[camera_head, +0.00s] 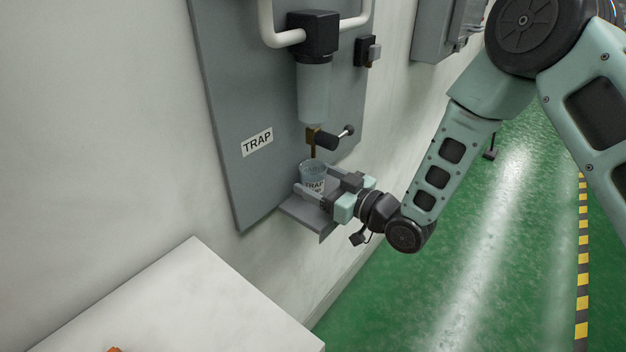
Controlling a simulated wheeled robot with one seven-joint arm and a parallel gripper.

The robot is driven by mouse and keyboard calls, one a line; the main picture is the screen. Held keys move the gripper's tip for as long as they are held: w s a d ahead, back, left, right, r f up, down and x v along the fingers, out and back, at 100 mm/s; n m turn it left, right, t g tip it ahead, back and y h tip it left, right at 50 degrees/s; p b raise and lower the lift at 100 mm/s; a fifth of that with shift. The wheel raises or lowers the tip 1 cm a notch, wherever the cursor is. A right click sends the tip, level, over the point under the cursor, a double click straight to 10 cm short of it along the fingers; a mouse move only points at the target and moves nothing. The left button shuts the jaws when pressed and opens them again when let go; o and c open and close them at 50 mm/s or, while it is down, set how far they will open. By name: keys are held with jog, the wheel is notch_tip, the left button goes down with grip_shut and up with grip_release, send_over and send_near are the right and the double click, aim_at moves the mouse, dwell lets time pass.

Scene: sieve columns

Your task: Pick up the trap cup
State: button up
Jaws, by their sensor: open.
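My gripper (315,183) is at the cup, coming from the right. Its jaws are open, with one finger on the near left side of the cup and the other on its far right side. Whether either finger touches the cup cannot be told.
A grey panel (232,104) with a TRAP sign (257,142) carries a filter bowl (314,92) and a black-knobbed valve lever (338,136) just above the cup. A white tabletop (185,300) is at lower left. Green floor (480,270) lies open at right.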

jog(key=shift+x, duration=0.95)
jog(key=shift+c, duration=0.2)
jog(key=c, duration=1)
jog(key=shift+c, duration=0.2)
